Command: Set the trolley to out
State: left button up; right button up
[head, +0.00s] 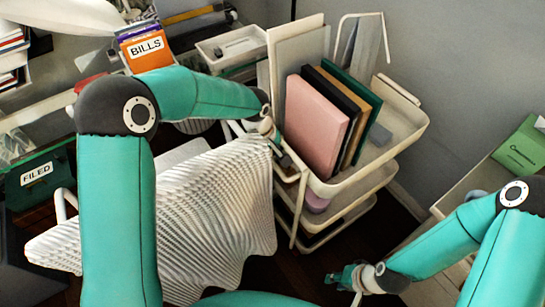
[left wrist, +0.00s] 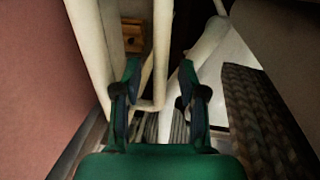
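The trolley (head: 405,150) is a cream cart with several tiers, standing right of centre against the grey wall in the head view. Upright books and folders, including a pink one (head: 318,125), stand in its top tray. My left gripper (head: 278,148) is at the trolley's left side, partly hidden by its own wrist. In the left wrist view its two fingers (left wrist: 160,95) are apart, with a pale trolley bar (left wrist: 160,50) showing between them. I cannot tell whether they touch it. My right gripper (head: 345,277) is low at the right, over the dark floor, away from the trolley.
A white ribbed chair (head: 215,215) stands close to the trolley's left side. A BILLS box (head: 147,50) and a FILED box (head: 38,175) are at the left. A pale surface with a green box (head: 522,148) is at the right. Dark floor shows in front of the trolley.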

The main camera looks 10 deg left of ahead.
pick_arm(q)
jog(key=shift+a+r, duration=0.1)
jog(key=shift+r, duration=0.4)
notch_tip(320, 180, up, 11)
jog(key=s+a, duration=0.1)
jog(key=shift+s+a+f, duration=0.15)
jog(key=shift+s, duration=0.1)
